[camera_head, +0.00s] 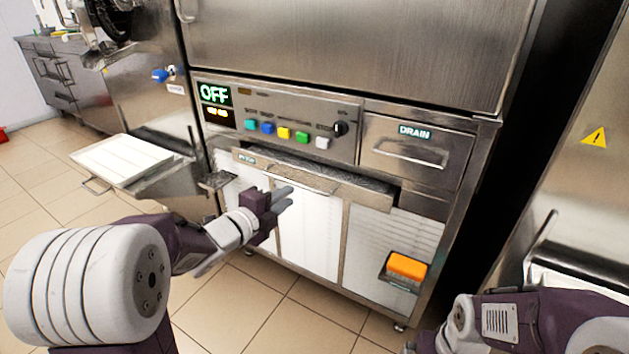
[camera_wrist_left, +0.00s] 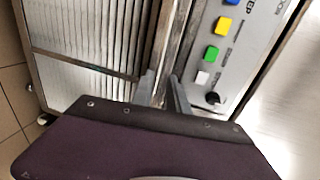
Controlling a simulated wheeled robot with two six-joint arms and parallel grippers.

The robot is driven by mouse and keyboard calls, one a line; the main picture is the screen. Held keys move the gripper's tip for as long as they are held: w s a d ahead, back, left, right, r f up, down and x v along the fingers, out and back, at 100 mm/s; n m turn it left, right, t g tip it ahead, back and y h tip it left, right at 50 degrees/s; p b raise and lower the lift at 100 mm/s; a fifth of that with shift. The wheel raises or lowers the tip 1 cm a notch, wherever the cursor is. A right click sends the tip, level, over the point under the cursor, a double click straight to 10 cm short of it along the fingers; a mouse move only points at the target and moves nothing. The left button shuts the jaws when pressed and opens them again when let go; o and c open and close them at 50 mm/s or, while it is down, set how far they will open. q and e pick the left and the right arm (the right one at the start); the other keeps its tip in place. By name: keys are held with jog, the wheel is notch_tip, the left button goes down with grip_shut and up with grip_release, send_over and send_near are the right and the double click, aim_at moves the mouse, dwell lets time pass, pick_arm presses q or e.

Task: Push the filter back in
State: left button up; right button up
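The filter (camera_head: 365,188) is a wide, shallow steel drawer below the control panel. It stands out from the machine front, with a dark gap above it and a thin handle along its front. My left gripper (camera_head: 286,197) is in front of the drawer, close to the handle. In the left wrist view its two grey fingers (camera_wrist_left: 163,96) are apart, with a steel edge of the drawer beyond and between them. I cannot tell whether they touch it. Part of my right arm shows at the lower right of the head view, but its gripper does not show.
The control panel (camera_head: 283,120) reads OFF and has coloured buttons. A closed DRAIN drawer (camera_head: 417,150) is to its right. White louvred panels are below, with an orange sponge (camera_head: 407,266) in a small holder. A white tray (camera_head: 122,158) juts out at left. The tiled floor in front is clear.

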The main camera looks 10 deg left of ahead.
aim_at(302, 186)
pick_arm(q)
jog(key=b+x, duration=0.2)
jog(key=x, duration=0.2)
jog(key=b+x, duration=0.1)
jog(key=x, duration=0.3)
jog(key=shift+w+a+f+b, duration=0.1)
jog(key=shift+w+f+b, duration=0.1)
jog(key=shift+w+b, duration=0.2)
jog(key=shift+w+r, duration=0.1)
jog(key=shift+w, duration=0.05)
jog(key=c, duration=0.4)
grip_shut()
dwell(0.4)
